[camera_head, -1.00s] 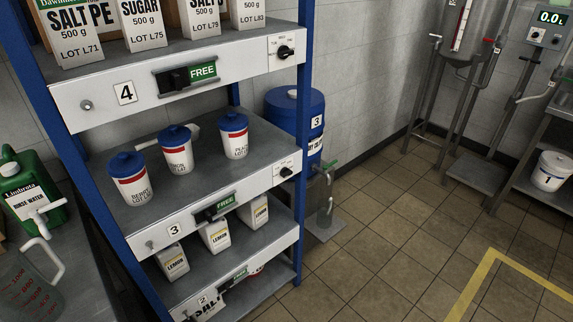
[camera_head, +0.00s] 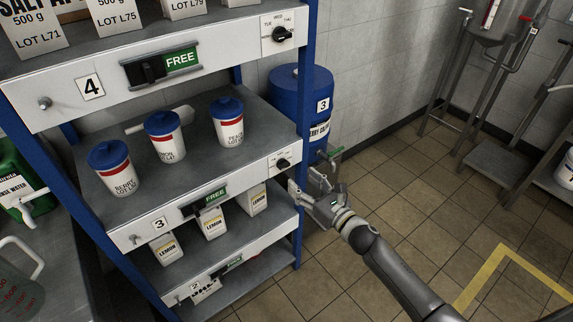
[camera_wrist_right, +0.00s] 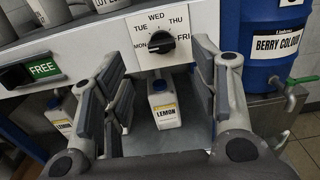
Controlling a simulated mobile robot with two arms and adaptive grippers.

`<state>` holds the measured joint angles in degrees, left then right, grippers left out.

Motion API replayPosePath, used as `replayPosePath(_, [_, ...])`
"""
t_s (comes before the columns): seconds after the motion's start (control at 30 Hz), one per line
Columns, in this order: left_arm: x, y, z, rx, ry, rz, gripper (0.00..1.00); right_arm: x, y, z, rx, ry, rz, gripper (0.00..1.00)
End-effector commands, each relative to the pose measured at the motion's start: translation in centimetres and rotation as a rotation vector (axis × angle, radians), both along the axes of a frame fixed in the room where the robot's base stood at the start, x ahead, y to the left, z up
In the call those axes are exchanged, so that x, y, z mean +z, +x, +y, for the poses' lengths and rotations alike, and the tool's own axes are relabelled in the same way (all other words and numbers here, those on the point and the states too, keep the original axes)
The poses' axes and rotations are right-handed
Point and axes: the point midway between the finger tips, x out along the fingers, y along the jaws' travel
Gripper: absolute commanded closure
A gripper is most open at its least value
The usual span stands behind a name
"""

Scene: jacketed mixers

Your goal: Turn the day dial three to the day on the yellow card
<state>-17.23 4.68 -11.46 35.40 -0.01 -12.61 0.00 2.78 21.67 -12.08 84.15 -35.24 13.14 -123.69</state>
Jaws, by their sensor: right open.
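Day dial three (camera_head: 283,163) is a black knob on a white plate at the right end of the shelf 3 front. In the right wrist view the dial (camera_wrist_right: 160,44) faces me, with MON, TUE, WED, THU and FRI around it; its pointer seems turned toward the left, near MON. My right gripper (camera_head: 308,184) is open and empty, just in front of and slightly right of the dial. In the wrist view its fingers (camera_wrist_right: 158,68) stand on either side below the dial, apart from it. I see no yellow card. My left gripper is out of view.
The blue berry colour drum (camera_head: 300,95), with a green-handled tap, stands right of the rack. Shelf 3 holds cups, including the peach cup (camera_head: 228,122). Lemon bottles (camera_head: 212,223) stand below. The tiled floor (camera_head: 400,180) at right is open.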

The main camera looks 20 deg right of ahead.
Motion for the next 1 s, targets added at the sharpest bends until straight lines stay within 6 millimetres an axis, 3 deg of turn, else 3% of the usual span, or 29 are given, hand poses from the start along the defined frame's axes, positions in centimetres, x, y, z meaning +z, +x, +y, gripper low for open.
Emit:
replayPosePath(0.2, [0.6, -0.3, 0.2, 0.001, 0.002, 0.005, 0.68, 0.2, 3.9, 1.4, -0.002, 0.003, 0.000, 0.45])
replayPosePath(0.5, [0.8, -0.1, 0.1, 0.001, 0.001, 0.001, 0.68, 0.0, 7.3, 2.6, -0.002, 0.003, 0.001, 0.45])
replayPosePath(0.97, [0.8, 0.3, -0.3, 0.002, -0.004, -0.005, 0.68, 0.0, 8.1, 2.9, -0.001, 0.002, 0.002, 0.45])
replayPosePath(1.0, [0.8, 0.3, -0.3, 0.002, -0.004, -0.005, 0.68, 0.0, 8.0, 2.9, -0.001, 0.003, 0.002, 0.50])
